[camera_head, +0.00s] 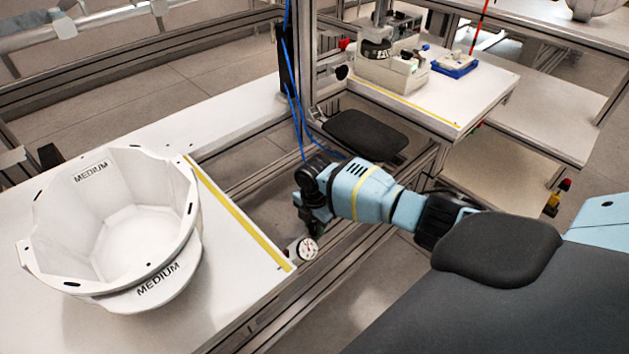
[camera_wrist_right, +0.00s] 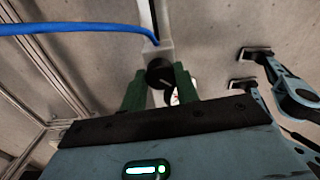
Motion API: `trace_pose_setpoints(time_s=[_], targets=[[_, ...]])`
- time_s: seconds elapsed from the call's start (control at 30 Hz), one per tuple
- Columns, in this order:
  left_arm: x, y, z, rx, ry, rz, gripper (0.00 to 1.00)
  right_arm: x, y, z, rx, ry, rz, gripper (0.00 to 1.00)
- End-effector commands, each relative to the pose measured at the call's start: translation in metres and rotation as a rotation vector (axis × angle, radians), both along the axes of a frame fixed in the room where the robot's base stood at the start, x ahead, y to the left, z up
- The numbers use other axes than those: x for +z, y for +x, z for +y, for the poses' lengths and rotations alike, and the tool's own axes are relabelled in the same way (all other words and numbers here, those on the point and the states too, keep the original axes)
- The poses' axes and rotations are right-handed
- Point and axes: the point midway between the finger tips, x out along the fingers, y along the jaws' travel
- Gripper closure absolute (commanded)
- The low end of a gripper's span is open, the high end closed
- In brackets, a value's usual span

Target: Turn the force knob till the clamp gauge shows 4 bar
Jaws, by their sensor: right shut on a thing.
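The clamp gauge (camera_head: 303,250) is a small round white dial by the frame rail, just past the yellow-striped edge of the left table. Its needle is too small to read. My right gripper (camera_head: 302,226) reaches down just above and behind the gauge. In the right wrist view the black force knob (camera_wrist_right: 160,72) sits between the green fingers of my right gripper (camera_wrist_right: 160,88), which are shut on it. A sliver of the gauge (camera_wrist_right: 175,98) shows below the knob, mostly hidden. My left gripper is not in view.
A white helmet shell marked MEDIUM (camera_head: 115,225) stands on the left white table (camera_head: 225,285). Blue hoses (camera_head: 296,100) hang by a dark post; one (camera_wrist_right: 80,29) meets the knob's fitting. A beige device (camera_head: 390,70) and blue tray (camera_head: 455,66) stand on the far table.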

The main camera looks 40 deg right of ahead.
Motion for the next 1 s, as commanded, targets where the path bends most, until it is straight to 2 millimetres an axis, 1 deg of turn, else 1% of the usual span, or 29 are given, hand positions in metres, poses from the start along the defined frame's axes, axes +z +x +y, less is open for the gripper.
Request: trace_pose_setpoints(time_s=[0.3,0.6,0.8,1.0], targets=[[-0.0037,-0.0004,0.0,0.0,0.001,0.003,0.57,-0.0009,-0.0005,0.0003,0.3,0.001,0.001,0.92],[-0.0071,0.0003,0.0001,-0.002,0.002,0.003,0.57,-0.0007,-0.0003,0.0004,0.538,0.001,0.0,0.92],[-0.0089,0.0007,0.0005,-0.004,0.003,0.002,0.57,-0.0004,-0.0001,0.0008,0.642,0.001,0.0,0.92],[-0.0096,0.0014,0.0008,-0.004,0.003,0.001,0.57,-0.0002,-0.0002,0.0008,0.699,0.002,0.0,0.92]])
